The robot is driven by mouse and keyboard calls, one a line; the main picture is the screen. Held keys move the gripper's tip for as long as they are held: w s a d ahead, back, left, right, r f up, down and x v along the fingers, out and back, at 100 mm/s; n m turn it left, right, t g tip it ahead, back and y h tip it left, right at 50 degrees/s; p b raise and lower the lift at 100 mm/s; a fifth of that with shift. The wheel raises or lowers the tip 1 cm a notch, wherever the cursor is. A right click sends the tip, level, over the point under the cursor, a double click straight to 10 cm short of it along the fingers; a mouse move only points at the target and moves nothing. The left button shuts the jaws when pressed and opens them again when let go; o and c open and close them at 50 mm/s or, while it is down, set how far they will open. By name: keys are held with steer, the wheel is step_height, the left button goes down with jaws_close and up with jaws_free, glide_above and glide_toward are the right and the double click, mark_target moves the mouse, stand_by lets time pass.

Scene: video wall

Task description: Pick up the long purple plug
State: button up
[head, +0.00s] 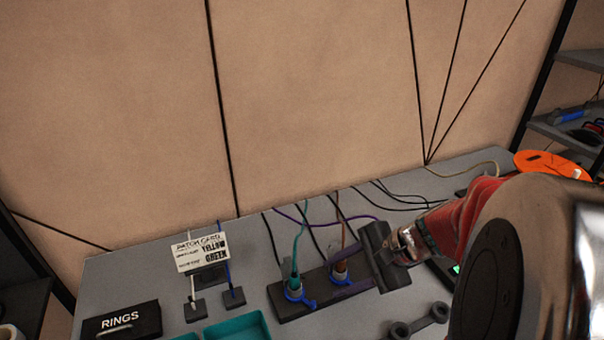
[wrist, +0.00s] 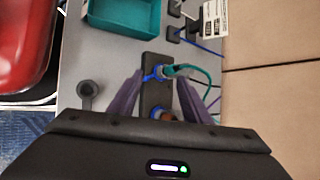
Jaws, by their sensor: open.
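I cannot make out the long purple plug in either view. A thin purple cable (head: 305,221) arches over the back of a dark socket strip (head: 318,302) and passes behind my gripper in the head view. A teal plug (head: 294,284) and a brown-orange plug (head: 340,271), each with a blue ring at its base, stand upright in the strip. My gripper (head: 333,268) is open, its purplish fingers reaching over the strip's right end. In the wrist view my gripper (wrist: 160,77) straddles the strip, with the teal plug (wrist: 166,72) and brown-orange plug (wrist: 163,114) between its fingers.
A teal tray (head: 240,328), a black RINGS box (head: 120,320) and a paper sign (head: 200,251) are on the left of the grey bench. A dark dumbbell-shaped part (head: 420,320) lies right of the strip. Black cables run along the back near the tan wall.

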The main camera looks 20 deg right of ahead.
steer(key=s+d+f+m+t+h, duration=0.1)
steer(key=d+f+m+t+h, duration=0.1)
steer(key=d+m, duration=0.6)
steer(key=s+d+f+m+t+h, duration=0.1)
steer(key=d+f+m+t+h, duration=0.1)
steer(key=d+f+m+t, duration=0.3)
steer(key=d+m+t, duration=0.1)
steer(key=d+m, duration=0.3)
steer(key=d, duration=0.6)
steer(key=shift+s+d, duration=0.3)
steer(key=shift+d, duration=0.1)
steer(key=x, duration=0.8)
steer(key=shift+w, duration=0.3)
steer(key=shift+f, duration=0.1)
steer(key=shift+x, duration=2.6)
